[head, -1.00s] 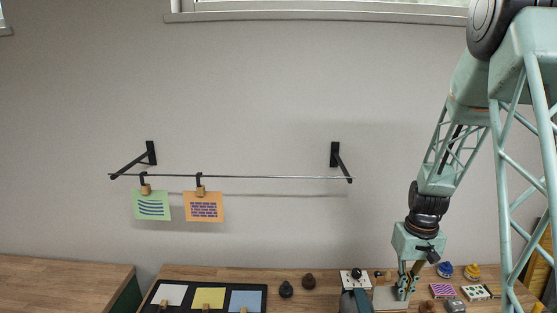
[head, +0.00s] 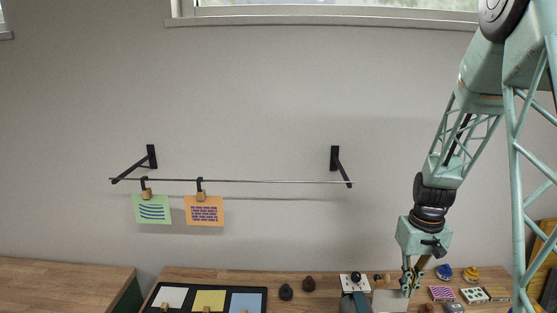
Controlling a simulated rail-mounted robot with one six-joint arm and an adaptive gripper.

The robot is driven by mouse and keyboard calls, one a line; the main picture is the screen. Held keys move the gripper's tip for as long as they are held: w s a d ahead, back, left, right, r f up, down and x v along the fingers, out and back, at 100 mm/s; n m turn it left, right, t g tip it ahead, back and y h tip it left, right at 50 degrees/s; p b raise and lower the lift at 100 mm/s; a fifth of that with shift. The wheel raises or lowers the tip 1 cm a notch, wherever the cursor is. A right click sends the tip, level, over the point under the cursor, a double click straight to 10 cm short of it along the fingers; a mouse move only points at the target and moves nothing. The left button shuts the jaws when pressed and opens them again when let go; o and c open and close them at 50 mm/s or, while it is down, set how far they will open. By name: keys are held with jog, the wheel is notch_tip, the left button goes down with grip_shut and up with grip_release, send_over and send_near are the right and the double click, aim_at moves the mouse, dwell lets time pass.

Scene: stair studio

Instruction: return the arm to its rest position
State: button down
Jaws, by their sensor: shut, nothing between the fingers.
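My arm comes down from the upper right in the head view. My gripper (head: 410,285) points down low over the right part of the wooden table (head: 328,283). It is shut, with nothing seen between its fingers. A pale block (head: 388,301) stands just left of the fingertips; I cannot tell whether they touch it.
A metal rod (head: 250,181) on black brackets holds a green card (head: 152,209) and an orange card (head: 204,211). A black tray (head: 258,301) with coloured cards lies front left. Dark knobs (head: 286,292) and small printed boxes (head: 442,293) lie on the table.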

jog(key=shift+s+r, duration=0.15)
jog(key=shift+r, duration=0.2)
dwell(0.3)
jog(key=s+a+r+t+b, duration=0.1)
jog(key=s+a+r+b, duration=0.3)
jog(key=s+a+r, duration=0.3)
jog(key=s+a+r+t+b, duration=0.1)
jog(key=s+a+r+b, duration=0.25)
jog(key=s+r, duration=0.55)
jog(key=s+a+r+t+b, duration=0.1)
jog(key=s+a+b, duration=0.2)
jog(key=s, duration=0.7)
jog(key=s+a+t+b, duration=0.1)
jog(key=s+a+b, duration=0.2)
jog(key=s, duration=0.8)
jog(key=shift+a+r+b, duration=0.35)
jog(key=shift+a+b, duration=0.05)
jog(key=shift+a, duration=0.35)
jog(key=shift+d, duration=0.1)
dwell(1.0)
